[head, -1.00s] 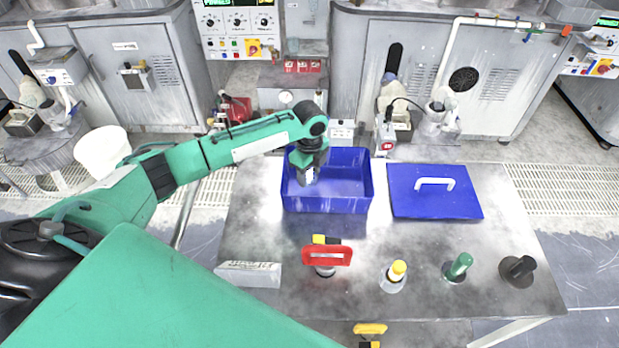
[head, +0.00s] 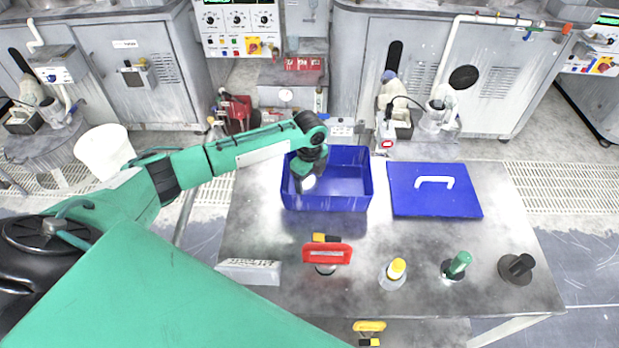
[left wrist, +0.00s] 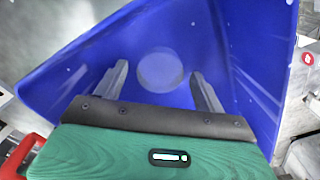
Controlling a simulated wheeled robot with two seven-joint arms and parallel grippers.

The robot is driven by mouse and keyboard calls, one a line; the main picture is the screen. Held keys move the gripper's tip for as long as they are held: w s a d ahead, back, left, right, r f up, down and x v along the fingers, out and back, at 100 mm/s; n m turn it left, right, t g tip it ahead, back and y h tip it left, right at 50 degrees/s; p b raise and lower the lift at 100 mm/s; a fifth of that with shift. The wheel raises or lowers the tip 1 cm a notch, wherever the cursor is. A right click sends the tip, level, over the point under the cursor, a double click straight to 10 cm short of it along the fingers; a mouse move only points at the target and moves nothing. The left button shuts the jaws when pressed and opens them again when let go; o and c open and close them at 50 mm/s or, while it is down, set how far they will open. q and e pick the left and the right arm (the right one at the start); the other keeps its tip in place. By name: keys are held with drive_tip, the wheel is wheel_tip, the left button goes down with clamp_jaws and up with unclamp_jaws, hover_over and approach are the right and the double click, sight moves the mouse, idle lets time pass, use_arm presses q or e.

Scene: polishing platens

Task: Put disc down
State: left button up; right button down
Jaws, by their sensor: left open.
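The pale grey disc (left wrist: 161,71) lies flat on the floor of the blue bin (left wrist: 262,58) in the left wrist view. In the head view the disc (head: 308,183) shows as a whitish patch at the left side of the bin (head: 345,200). My left gripper (head: 303,184) reaches down into the bin there. In the left wrist view its two fingers (left wrist: 159,72) stand apart, one on each side of the disc, with a gap to it on both sides. The left gripper is open. My right gripper is not in view.
A blue lid (head: 433,190) with a white handle lies right of the bin on the grey table (head: 340,290). A red-handled tool (head: 326,254), a yellow-capped bottle (head: 396,273), a green-handled tool (head: 457,265) and a black one (head: 517,268) stand in front. A pale block (head: 249,271) lies front left.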

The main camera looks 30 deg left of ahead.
sight(309, 182)
use_arm(q)
wheel_tip(309, 182, up, 12)
drive_tip(key=b, duration=0.1)
drive_tip(key=shift+r+b, duration=0.15)
drive_tip(key=shift+b, duration=0.25)
idle(0.3)
